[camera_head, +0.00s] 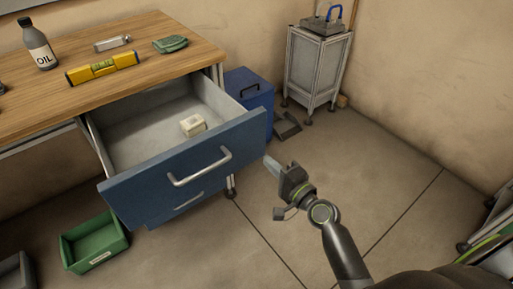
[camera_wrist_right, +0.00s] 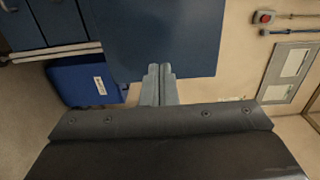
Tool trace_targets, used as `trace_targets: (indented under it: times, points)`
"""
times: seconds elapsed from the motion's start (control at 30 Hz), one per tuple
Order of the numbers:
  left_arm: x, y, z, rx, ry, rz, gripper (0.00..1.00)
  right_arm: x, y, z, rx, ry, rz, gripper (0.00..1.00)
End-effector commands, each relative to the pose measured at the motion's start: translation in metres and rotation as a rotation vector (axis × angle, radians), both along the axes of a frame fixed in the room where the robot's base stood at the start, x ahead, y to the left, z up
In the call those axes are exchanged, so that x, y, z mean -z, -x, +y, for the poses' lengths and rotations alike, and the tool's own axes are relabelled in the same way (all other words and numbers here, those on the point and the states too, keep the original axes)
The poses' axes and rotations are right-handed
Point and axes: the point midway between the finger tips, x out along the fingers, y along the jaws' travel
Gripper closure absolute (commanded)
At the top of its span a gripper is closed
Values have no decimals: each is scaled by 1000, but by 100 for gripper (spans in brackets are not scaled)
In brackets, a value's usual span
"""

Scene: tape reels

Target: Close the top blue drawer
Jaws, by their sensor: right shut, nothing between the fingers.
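The top blue drawer (camera_head: 215,170) is pulled well out from under the wooden workbench (camera_head: 150,70), with its grey inside showing. A silver bar handle (camera_head: 200,167) runs along its front. A small cream box (camera_head: 193,124) lies in it. My right gripper (camera_head: 270,164) is shut and empty, just right of and below the drawer front's right end. In the right wrist view its closed fingers (camera_wrist_right: 160,75) point at a blue panel (camera_wrist_right: 160,35), overlapping its edge; I cannot tell whether they touch. My left gripper is out of view.
A lower drawer handle (camera_head: 188,201) shows beneath. A green bin (camera_head: 93,242) sits on the floor at left. A blue box (camera_head: 249,88) and grey metal cabinet (camera_head: 316,68) stand behind. An oil bottle (camera_head: 38,45) and yellow level (camera_head: 102,68) are on the bench.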

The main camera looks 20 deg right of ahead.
Motion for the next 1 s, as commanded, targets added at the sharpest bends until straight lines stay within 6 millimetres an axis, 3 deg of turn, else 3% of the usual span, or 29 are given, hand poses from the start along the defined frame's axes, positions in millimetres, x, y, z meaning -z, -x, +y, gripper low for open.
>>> trace_targets:
  times: [0.2, 0.4, 1.0]
  points:
    - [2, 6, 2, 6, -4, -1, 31, -1, -41, 13, 0, 0, -1, 100]
    - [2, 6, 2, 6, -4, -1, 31, 0, -60, 20, 0, 1, 0, 100]
    - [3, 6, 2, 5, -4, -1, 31, 0, -70, 23, 0, 1, -1, 100]
